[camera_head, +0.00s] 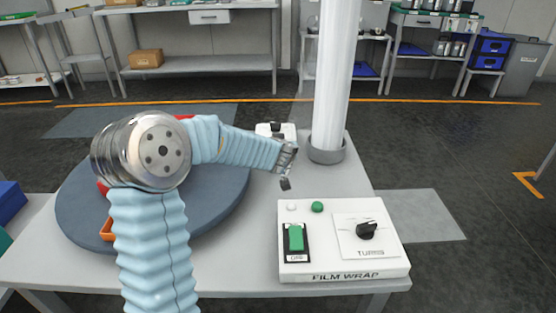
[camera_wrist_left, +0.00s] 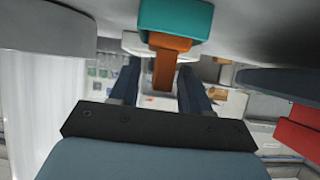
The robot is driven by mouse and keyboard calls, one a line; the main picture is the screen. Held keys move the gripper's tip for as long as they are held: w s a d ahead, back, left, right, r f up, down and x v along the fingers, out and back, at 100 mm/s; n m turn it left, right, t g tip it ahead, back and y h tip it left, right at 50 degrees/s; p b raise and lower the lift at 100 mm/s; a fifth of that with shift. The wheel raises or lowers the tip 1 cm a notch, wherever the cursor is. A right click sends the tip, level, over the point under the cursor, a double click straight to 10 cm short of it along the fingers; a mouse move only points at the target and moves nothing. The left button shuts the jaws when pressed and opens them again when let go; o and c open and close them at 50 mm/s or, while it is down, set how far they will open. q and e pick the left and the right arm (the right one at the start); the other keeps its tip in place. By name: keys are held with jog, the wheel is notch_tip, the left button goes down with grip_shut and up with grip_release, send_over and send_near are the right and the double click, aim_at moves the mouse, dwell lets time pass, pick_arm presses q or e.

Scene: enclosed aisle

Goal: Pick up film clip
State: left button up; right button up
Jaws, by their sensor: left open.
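A teal and orange piece (camera_wrist_left: 174,20), which looks like the film clip, shows in the left wrist view at the top middle. Its orange stem lies between the fingers of my left gripper (camera_wrist_left: 160,68), with a gap on each side. The fingers are open. In the head view my left gripper (camera_head: 286,157) is over the table beside the pole, partly hidden by its own wrist. I cannot make out the clip clearly there. My right gripper is not in view.
A white pole (camera_head: 336,80) rises just right of the gripper. A round blue-grey turntable (camera_head: 225,185) with red and orange parts lies left. A white box (camera_head: 290,131) sits behind the gripper. The "FILM WRAP" control panel (camera_head: 340,262) is at the front right.

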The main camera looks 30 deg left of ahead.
pick_arm(q)
grip_shut()
dwell(0.3)
